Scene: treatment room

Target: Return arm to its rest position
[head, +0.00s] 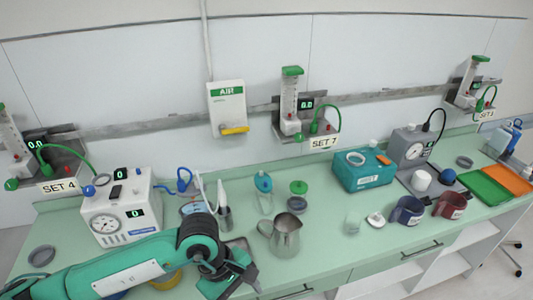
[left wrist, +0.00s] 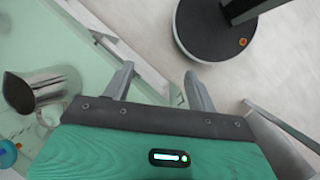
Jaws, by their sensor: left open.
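My left arm (head: 130,268) reaches in from the left over the front of the counter. My left gripper (head: 246,272) is near the counter's front edge, to the left of and nearer than the metal pitcher (head: 287,238). In the left wrist view the gripper (left wrist: 158,82) has its two fingers apart with nothing between them. The floor lies beyond the fingertips there. The pitcher shows at the left of that view (left wrist: 38,88), apart from the fingers. My right gripper is in neither view.
The white gauge box (head: 122,212) stands behind my arm. A clear cup (head: 353,223), a dark blue mug (head: 407,211) and a dark red mug (head: 450,205) stand right of the pitcher. A teal box (head: 363,172) is behind them. The counter front (head: 335,255) has some bare room.

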